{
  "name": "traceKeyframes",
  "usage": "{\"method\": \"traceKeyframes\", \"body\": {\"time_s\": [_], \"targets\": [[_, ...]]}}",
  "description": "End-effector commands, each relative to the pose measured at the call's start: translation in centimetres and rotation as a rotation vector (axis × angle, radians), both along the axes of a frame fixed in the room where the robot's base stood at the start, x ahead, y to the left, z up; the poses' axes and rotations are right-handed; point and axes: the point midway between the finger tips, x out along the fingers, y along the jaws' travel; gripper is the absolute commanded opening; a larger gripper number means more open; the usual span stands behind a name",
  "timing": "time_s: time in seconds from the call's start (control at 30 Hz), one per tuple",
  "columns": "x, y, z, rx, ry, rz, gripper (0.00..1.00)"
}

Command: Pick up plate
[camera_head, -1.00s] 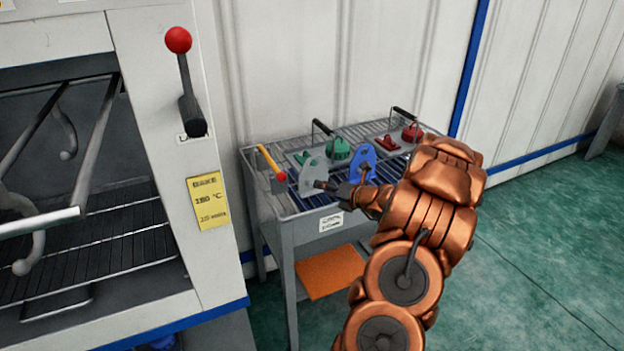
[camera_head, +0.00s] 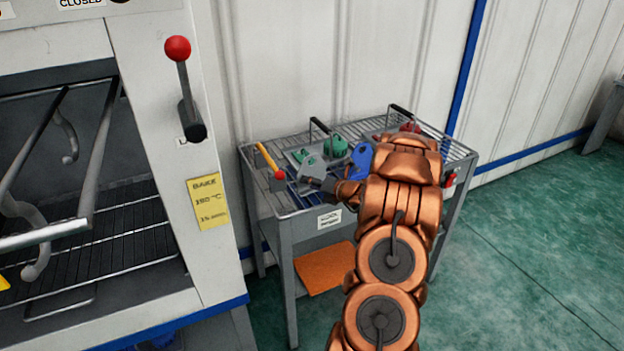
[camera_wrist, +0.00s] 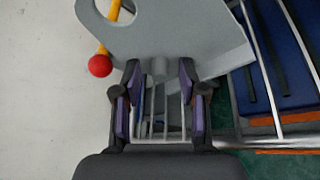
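A light grey plate (camera_head: 311,170) with a hole stands on the wire-topped cart, in front of the green parts. In the wrist view the grey plate (camera_wrist: 185,35) fills the top middle, with a short grey stub (camera_wrist: 158,68) at its lower edge. My gripper (camera_head: 312,181) is close in front of the plate. In the wrist view my gripper (camera_wrist: 159,72) is open, its fingertips on either side of the stub. I cannot tell whether they touch it. A blue plate (camera_head: 361,160) stands to the right, partly hidden by my arm.
The cart (camera_head: 285,222) holds green parts (camera_head: 336,146), a red part (camera_head: 409,128) and a yellow handle with a red ball (camera_head: 269,162). An oven (camera_head: 150,130) with a lever stands at the left. An orange panel (camera_head: 325,268) is on the lower shelf.

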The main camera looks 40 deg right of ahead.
Motion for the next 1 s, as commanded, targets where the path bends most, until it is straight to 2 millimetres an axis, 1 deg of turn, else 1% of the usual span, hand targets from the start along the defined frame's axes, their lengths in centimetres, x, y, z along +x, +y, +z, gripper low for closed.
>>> {"method": "traceKeyframes", "body": {"time_s": [0.03,0.3,0.37,1.0], "targets": [[-0.01,-0.01,0.00,0.000,0.000,0.000,0.34],[-0.02,-0.01,-0.02,0.000,0.000,0.000,0.06],[-0.04,-0.01,-0.02,0.000,0.000,0.000,0.00],[-0.06,-0.07,0.04,0.000,-0.001,-0.002,0.00]]}}
